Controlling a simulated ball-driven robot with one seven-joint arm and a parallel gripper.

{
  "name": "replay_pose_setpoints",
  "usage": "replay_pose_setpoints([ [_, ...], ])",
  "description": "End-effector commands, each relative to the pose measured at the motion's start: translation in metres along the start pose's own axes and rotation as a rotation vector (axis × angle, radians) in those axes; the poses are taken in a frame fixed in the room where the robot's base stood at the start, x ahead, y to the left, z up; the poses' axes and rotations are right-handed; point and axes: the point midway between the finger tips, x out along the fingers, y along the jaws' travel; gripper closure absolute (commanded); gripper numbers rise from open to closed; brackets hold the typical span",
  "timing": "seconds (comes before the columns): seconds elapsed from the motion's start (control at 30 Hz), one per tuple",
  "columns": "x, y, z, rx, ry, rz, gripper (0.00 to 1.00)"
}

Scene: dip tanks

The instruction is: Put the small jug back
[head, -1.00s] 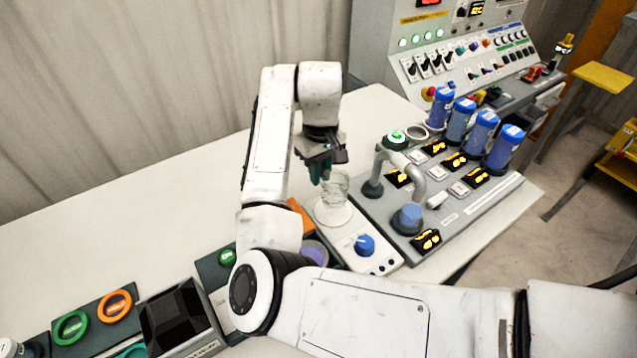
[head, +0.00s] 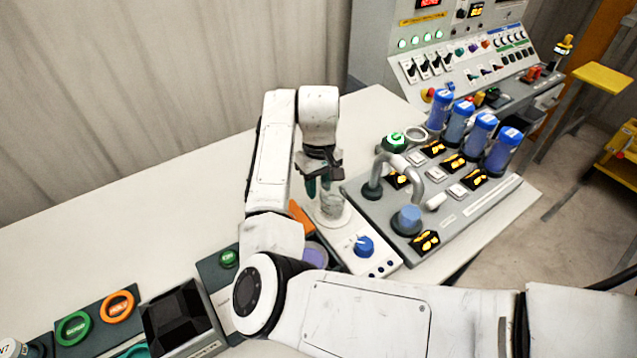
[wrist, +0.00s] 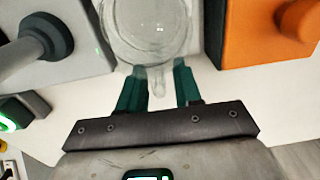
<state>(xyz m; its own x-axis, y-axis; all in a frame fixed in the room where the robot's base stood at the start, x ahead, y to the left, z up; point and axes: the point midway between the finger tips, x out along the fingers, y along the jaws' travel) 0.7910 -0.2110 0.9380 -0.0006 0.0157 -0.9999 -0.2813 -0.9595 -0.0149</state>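The small clear glass jug (head: 331,204) stands on the round white plate (head: 346,220) of a white device with a blue knob. In the wrist view the jug (wrist: 150,25) is at the top centre, seen from above, with its narrow handle pointing toward my gripper. My gripper (head: 319,188) is just behind the jug in the head view. Its two green fingers (wrist: 160,88) are apart, one on each side of the handle, with a gap showing.
A grey panel with a curved pipe (head: 412,172) and several blue-capped cylinders (head: 480,135) stands right of the jug. An orange block (wrist: 262,35) is close beside it, and a purple-filled container (head: 315,255) sits nearer. The white table behind my arm is clear.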

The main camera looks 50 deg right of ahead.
Motion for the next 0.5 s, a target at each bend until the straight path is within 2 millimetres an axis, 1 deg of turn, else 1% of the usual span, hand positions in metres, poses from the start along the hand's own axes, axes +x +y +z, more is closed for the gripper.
replay_pose_setpoints([
  [0.03,0.0,0.0,0.0,0.0,0.0,0.0,0.61],
  [0.07,0.0,0.0,0.0,0.0,0.0,0.0,0.59],
  [0.33,-0.002,0.0,0.0,0.001,0.001,-0.001,0.59],
  [0.43,-0.009,0.0,-0.001,0.002,0.003,0.001,0.59],
  [0.5,-0.018,0.0,-0.001,0.002,0.003,0.001,0.59],
])
